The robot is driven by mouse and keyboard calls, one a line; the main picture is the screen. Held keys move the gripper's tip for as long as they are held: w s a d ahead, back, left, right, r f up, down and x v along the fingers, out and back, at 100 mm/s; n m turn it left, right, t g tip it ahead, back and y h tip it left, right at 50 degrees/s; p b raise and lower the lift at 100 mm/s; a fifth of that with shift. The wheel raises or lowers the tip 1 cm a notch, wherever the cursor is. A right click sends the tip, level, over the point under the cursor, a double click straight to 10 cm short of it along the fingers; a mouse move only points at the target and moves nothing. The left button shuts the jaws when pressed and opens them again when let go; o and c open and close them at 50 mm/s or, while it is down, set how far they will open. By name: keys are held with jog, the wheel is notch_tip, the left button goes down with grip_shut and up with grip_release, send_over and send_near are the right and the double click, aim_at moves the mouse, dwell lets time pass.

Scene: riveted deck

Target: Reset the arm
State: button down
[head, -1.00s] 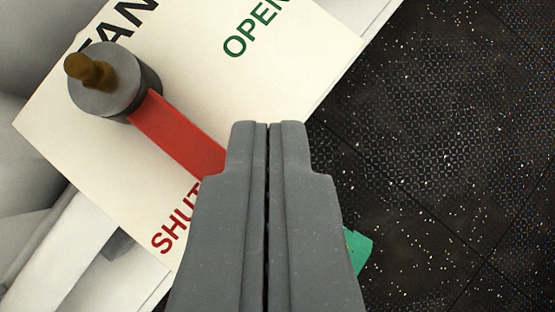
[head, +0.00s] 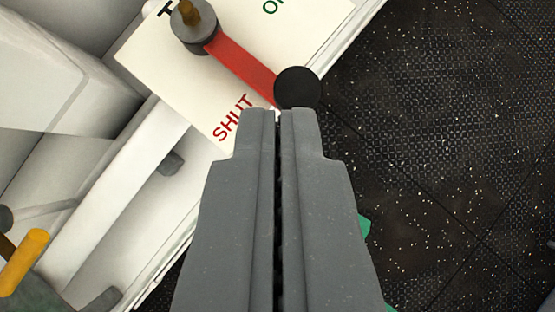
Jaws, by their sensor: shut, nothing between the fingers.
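My gripper (head: 279,112) is in the lower middle of the head view, its two grey fingers pressed together with nothing between them. Just beyond its fingertips is the black round knob (head: 297,88) of a lever. The lever's red arm (head: 243,67) runs up and left to a grey hub (head: 196,28) with a brass-coloured stub. The lever lies towards the red word SHUT on the cream plate (head: 150,62). Whether the fingertips touch the knob I cannot tell.
A white panel with a ledge (head: 115,195) fills the left side. A yellow cylinder (head: 24,262) shows at lower left. A green piece (head: 364,228) is partly hidden behind my gripper. Dark speckled floor (head: 450,150) lies open on the right.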

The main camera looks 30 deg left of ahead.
dwell(0.3)
jog(key=w+d+r+m+t+h, duration=0.1)
jog(key=w+d+r+m+t, duration=0.15)
jog(key=w+d+r, duration=0.65)
jog(key=w+d+r+m+t+h, duration=0.15)
jog(key=w+d+r+t, duration=0.25)
jog(key=w+d+r, duration=0.55)
jog(key=d+r+m+t+h, duration=0.1)
jog(key=d+r+m+t, duration=0.1)
jog(key=d, duration=1)
jog(key=shift+w+r+h, duration=0.15)
jog(key=shift+r+h, duration=0.2)
jog(key=shift+r, duration=0.45)
